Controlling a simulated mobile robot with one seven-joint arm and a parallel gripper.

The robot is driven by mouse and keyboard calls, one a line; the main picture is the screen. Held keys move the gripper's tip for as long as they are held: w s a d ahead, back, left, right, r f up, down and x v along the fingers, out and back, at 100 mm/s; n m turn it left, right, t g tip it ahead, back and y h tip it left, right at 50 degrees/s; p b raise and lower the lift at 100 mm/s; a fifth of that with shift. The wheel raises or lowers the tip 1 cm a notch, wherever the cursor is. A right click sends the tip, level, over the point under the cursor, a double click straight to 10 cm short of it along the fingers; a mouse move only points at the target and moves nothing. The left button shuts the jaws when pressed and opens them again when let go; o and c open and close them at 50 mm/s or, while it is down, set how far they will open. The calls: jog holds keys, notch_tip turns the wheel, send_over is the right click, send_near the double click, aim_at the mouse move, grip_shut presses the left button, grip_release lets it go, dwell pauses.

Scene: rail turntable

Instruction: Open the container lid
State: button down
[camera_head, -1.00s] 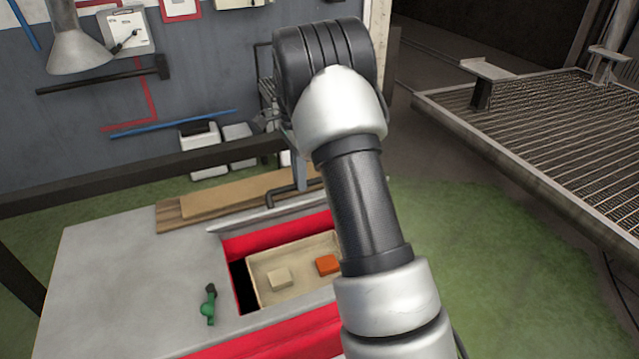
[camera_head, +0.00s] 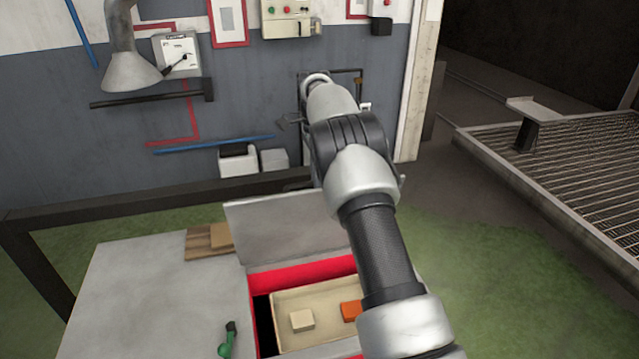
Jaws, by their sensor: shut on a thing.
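The container (camera_head: 301,271) is a red-walled box set into a grey top. Its lid (camera_head: 285,232) is a flat grey panel, hinged along the far side and raised steeply, with its inner face showing. The opening is uncovered. My arm crosses in front of the right part of the lid and container. My gripper is hidden behind my own arm, so its hold and the lid's handle cannot be seen.
Inside the container a beige tray (camera_head: 330,295) holds a cream block (camera_head: 302,320) and an orange block (camera_head: 351,311). A green object (camera_head: 227,340) lies left of the opening. Wooden boards (camera_head: 208,241) lie behind. A metal grating platform (camera_head: 560,170) stands right.

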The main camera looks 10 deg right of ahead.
jog(key=shift+w+a+f, duration=0.15)
jog(key=shift+w+f, duration=0.05)
jog(key=shift+f, duration=0.25)
jog(key=c, duration=1.8)
grip_release()
jog(key=shift+f, duration=0.1)
jog(key=shift+o, duration=0.6)
jog(key=shift+w, duration=0.25)
jog(key=shift+s+r, duration=0.1)
jog(key=shift+r, duration=0.15)
